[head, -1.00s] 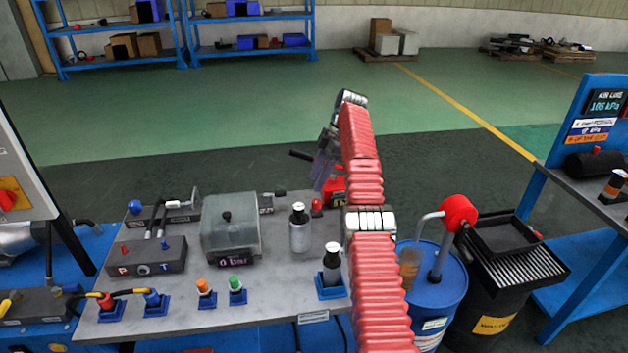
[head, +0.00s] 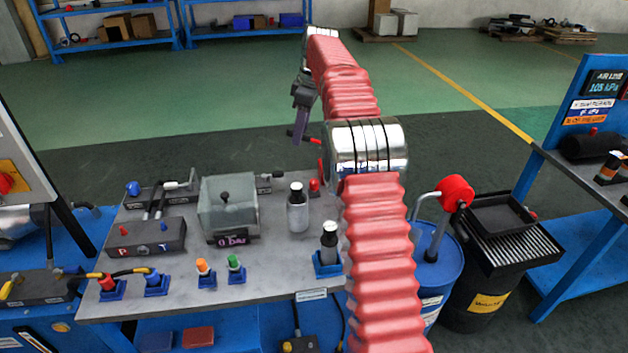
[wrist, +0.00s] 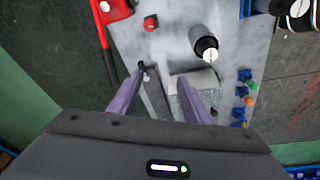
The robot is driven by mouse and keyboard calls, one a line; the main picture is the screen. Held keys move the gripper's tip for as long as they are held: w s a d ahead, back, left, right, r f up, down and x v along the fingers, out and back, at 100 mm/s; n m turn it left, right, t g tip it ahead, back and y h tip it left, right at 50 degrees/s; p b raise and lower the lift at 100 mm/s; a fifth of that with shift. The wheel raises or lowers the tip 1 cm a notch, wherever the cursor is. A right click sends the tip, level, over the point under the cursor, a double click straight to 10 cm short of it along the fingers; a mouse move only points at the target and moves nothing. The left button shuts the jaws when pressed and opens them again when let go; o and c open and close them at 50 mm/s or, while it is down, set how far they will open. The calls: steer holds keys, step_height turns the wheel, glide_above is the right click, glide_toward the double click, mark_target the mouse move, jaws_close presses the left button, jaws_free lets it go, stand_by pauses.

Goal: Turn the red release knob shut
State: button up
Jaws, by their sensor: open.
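A small red knob (head: 314,185) stands on the grey bench beside the steel bottle. It also shows in the wrist view (wrist: 150,22), close to a red pump body (wrist: 113,10) with a long red lever (wrist: 104,50). In the head view my arm hides most of the pump. My gripper (head: 300,122) hangs in the air above the bench's back edge, apart from the knob. In the wrist view its two purple fingers (wrist: 162,78) are spread, with nothing held between them, and the knob lies beyond the fingertips.
A clear-covered box (head: 228,205) reading 0 bar, a steel bottle (head: 298,212) and another bottle (head: 329,245) in a blue holder share the bench. A valve block (head: 147,237) stands left. A blue drum (head: 440,275) stands right of my arm.

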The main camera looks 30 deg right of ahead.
steer(key=s+m, duration=0.1)
steer(key=m, duration=0.1)
steer(key=m+t+h, duration=0.1)
steer(key=m+h, duration=0.2)
steer(key=m, duration=0.7)
glide_toward(314, 181)
steer(key=s+a+r, duration=0.2)
steer(key=s+r, duration=0.2)
steer(key=m, duration=0.2)
steer(key=w+m+t, duration=0.1)
steer(key=shift+w+d+r+h, duration=0.1)
steer(key=shift+d+r+h, duration=0.15)
steer(key=shift+d+h, duration=0.05)
steer(key=x, duration=1.3)
steer(key=shift+w+f, duration=0.2)
steer(key=shift+f, duration=0.2)
steer(key=shift+c, duration=0.2)
steer(key=c, duration=1)
